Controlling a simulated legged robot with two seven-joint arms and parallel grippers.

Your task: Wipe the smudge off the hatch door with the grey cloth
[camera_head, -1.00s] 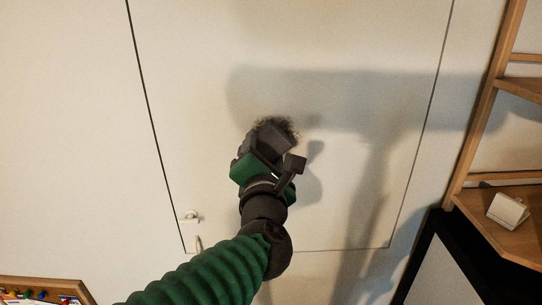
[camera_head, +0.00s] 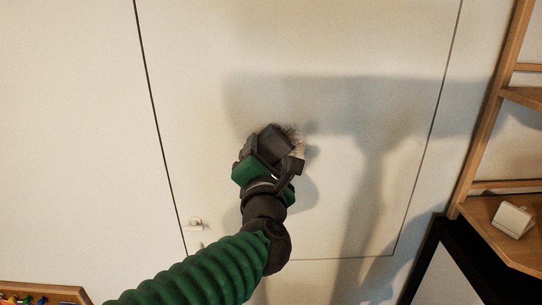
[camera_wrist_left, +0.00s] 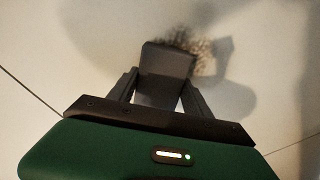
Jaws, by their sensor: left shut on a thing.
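The hatch door (camera_head: 310,50) is a pale panel in the wall, outlined by thin dark seams. A dark speckled smudge (camera_head: 296,134) shows on it just above and right of my left gripper (camera_head: 272,146). The smudge also shows in the left wrist view (camera_wrist_left: 201,52), partly hidden behind the cloth. My left gripper (camera_wrist_left: 158,92) is shut on the grey cloth (camera_wrist_left: 167,60), a dark grey folded block held up at the door over the smudge's left part. I cannot tell whether the cloth touches the door. My right gripper is not in view.
A small white latch (camera_head: 195,224) sits at the door's lower left. A wooden shelf (camera_head: 500,235) with a small white box (camera_head: 512,220) stands at the right, beside a black-edged panel. A wooden tray (camera_head: 45,291) with colourful items is at the lower left. My arm's shadow falls on the door.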

